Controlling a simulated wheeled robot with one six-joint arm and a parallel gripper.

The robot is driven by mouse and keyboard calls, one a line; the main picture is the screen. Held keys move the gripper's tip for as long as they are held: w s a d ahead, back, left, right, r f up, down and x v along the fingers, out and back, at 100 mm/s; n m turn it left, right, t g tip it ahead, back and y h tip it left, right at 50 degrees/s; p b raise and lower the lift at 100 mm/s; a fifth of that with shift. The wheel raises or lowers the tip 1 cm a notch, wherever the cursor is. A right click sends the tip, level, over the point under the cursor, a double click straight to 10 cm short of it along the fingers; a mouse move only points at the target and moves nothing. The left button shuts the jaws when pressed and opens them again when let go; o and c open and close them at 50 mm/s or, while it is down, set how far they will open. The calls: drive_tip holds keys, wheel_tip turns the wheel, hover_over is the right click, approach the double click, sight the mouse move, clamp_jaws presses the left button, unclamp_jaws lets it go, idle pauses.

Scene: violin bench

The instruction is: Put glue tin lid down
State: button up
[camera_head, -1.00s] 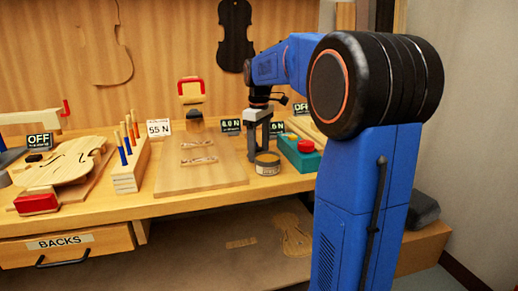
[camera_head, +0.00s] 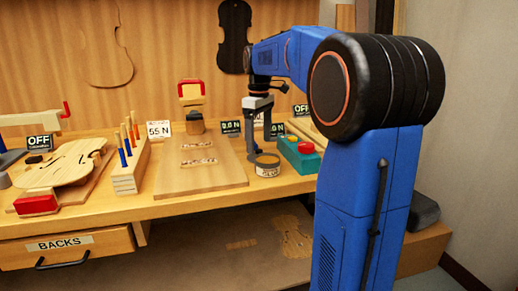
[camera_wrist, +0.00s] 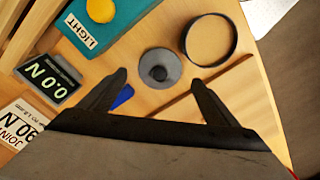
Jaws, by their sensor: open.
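The glue tin (camera_head: 267,169) stands on the bench near its front edge. In the wrist view its round rim (camera_wrist: 233,50) is open and tan glue shows inside. The tin lid (camera_wrist: 172,62), a grey disc with a dark knob, lies flat on the bench beside the tin, apart from it. I cannot make out the lid in the head view. My gripper (camera_head: 259,147) points down just behind the tin. In the wrist view my gripper (camera_wrist: 158,80) is open and empty, with its fingertips on either side of the lid's near part.
A green box (camera_head: 299,152) with a red button is right of the tin. A wooden board (camera_head: 205,181) lies to the left. Small displays (camera_head: 231,127) stand behind. A blue piece (camera_wrist: 123,96) shows beside one finger. A block with upright tools (camera_head: 130,168) is farther left.

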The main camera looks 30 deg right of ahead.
sight(259, 150)
wheel_tip(259, 150, up, 8)
idle(0.4)
drive_tip(key=shift+f, duration=0.1)
